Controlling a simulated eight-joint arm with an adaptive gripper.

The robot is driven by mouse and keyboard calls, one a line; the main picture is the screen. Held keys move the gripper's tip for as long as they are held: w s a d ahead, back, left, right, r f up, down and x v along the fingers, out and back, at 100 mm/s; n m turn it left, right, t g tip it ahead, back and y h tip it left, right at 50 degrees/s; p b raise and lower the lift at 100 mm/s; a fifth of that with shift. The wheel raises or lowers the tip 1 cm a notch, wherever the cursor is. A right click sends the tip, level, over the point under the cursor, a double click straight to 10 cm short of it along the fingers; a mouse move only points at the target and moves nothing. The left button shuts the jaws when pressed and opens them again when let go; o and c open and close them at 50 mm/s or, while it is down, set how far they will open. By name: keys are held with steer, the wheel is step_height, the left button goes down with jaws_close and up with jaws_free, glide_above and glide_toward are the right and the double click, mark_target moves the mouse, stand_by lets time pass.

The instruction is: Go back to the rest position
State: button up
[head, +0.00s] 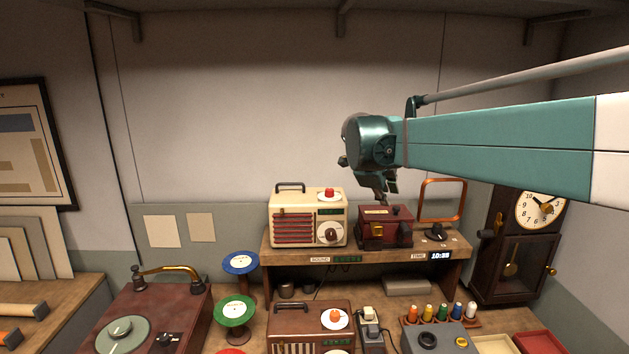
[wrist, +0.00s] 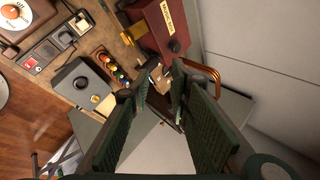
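My gripper (head: 385,190) hangs from the teal arm, which reaches in from the right in the head view. It shows just above or in front of the dark red box (head: 384,228) on the raised shelf; I cannot tell whether they touch. In the wrist view the two dark fingers of my gripper (wrist: 161,82) stand apart with nothing held between them. The dark red box with a yellow label also shows in the wrist view (wrist: 160,30), beyond the fingertips.
A cream radio (head: 308,217) stands left of the box, an orange frame (head: 461,186) right of it. A dark clock (head: 520,260) stands further right. Several coloured spools (head: 427,313), a brown radio (head: 287,336) and a turntable (head: 165,305) sit lower.

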steer(key=s+d+r+n+t+h+b, duration=0.1)
steer(key=s+d+r+n+t+b, duration=0.15)
steer(key=r+n+t, duration=0.8)
steer(key=s+a+n+y+b, duration=0.3)
steer(key=s+a+n+y, duration=0.3)
steer(key=s+a+y, duration=0.35)
steer(key=s+a+f+n+g+b, duration=0.1)
steer(key=s+a+f+n+g, duration=0.15)
steer(key=s+f, duration=0.6)
steer(key=s+a+f+n+g+b, duration=0.15)
steer(key=s+a+f+n, duration=0.35)
steer(key=f, duration=0.6)
steer(key=s+d+f+g+h, duration=0.1)
steer(key=s+d+f+g, duration=0.2)
steer(key=s+d+f, duration=0.3)
steer(key=s+d+f+g+h+b, duration=0.1)
steer(key=s+d+f+g+h, duration=0.1)
steer(key=s+d+f, duration=0.4)
steer(key=s+f+g, duration=0.1)
steer(key=s+f, duration=0.3)
steer(key=f, duration=0.3)
steer(key=shift+s+f+b, duration=0.3)
steer(key=shift+s+f, duration=0.05)
steer(key=shift+f, duration=0.05)
